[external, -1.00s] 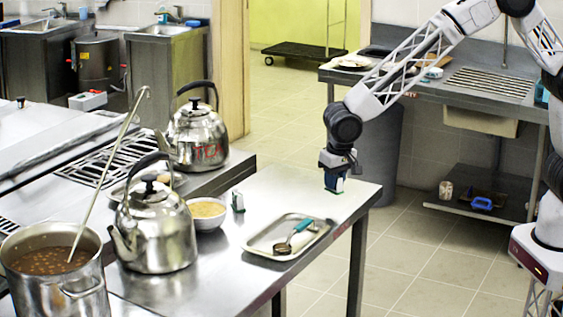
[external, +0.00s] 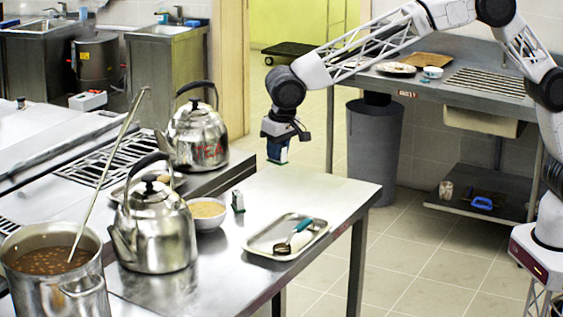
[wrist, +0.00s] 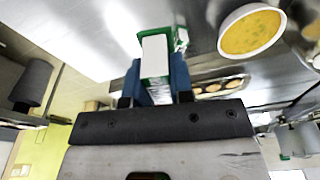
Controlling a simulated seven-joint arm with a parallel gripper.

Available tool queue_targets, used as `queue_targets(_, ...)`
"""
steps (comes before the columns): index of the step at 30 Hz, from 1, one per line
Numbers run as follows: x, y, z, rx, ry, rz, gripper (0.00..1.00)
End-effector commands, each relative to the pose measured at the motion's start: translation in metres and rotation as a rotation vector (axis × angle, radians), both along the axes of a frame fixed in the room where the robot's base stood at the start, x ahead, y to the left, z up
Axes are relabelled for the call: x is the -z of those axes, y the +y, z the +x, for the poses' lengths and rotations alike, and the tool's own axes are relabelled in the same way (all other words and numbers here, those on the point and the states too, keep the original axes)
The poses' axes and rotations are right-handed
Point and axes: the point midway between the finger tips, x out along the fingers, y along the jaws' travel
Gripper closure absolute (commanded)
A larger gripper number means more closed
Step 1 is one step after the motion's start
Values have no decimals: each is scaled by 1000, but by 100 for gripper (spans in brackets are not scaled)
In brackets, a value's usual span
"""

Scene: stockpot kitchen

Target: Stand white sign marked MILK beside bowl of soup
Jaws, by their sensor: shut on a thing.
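My gripper (external: 277,158) is shut on a small white sign with green edges (wrist: 155,55), held above the back part of the steel table. No lettering on it can be read. The white bowl of yellow soup (external: 207,214) stands on the table, left of and below my gripper in the external view; it also shows at the upper right of the wrist view (wrist: 252,32). A second small green-edged sign (external: 238,201) stands just right of the bowl, and its writing cannot be read either.
A steel kettle (external: 155,230) stands left of the bowl, with a red-lettered kettle (external: 197,135) behind. A tray (external: 262,240) holding a teal-handled utensil lies at the front right. A stockpot (external: 55,285) of soup with a ladle is at the left. The table's back right is clear.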

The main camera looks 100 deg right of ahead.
Motion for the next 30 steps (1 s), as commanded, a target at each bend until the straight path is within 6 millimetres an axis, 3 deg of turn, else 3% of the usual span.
queue_targets(6,-37,15,46,-63,-1,1,100)
queue_targets(15,-86,36,95,-145,-1,4,100)
queue_targets(24,-114,49,118,-195,-1,7,100)
queue_targets(30,-117,51,121,-202,-1,8,100)
